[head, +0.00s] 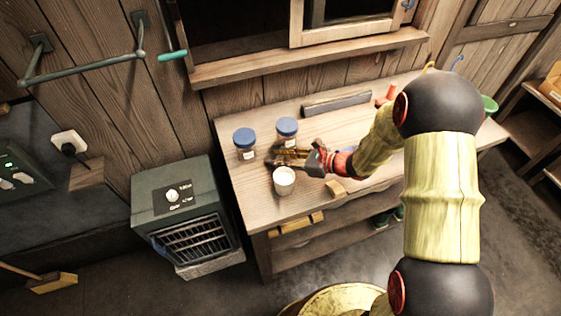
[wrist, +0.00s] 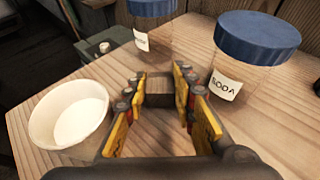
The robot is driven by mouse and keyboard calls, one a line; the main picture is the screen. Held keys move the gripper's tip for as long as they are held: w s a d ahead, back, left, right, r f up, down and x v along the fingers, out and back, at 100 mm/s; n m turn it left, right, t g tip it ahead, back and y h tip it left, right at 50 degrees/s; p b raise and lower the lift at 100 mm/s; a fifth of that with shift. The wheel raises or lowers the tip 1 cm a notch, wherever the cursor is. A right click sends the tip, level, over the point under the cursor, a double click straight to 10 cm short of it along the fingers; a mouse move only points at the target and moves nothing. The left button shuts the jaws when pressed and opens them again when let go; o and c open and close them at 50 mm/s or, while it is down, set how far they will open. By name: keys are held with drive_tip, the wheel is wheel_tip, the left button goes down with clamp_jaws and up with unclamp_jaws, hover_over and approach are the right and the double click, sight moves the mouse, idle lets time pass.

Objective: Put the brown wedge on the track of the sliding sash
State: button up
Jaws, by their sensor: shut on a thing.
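The brown wedge (wrist: 159,91) is between my gripper's fingertips in the wrist view, seen as a small dark brown block. My gripper (wrist: 160,95) is shut on it, low over the workbench; whether the wedge touches the bench top cannot be told. In the head view my gripper (head: 290,155) is over the bench's left part, between the jars and a white cup, and the wedge cannot be made out clearly. The sliding sash (head: 345,30) is in the window above the bench, with a wooden sill (head: 310,60) below. Its track is not clearly visible.
A white cup (head: 284,181) and two blue-lidded jars (head: 245,145) (head: 287,131) stand close around my gripper; one jar (wrist: 228,85) reads "SODA". A dark bar (head: 336,104) lies at the bench's back. A small wood block (head: 335,188) is near its front edge.

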drive_tip(key=shift+f, duration=0.45)
drive_tip(key=shift+f, duration=0.15)
drive_tip(key=o, duration=0.7)
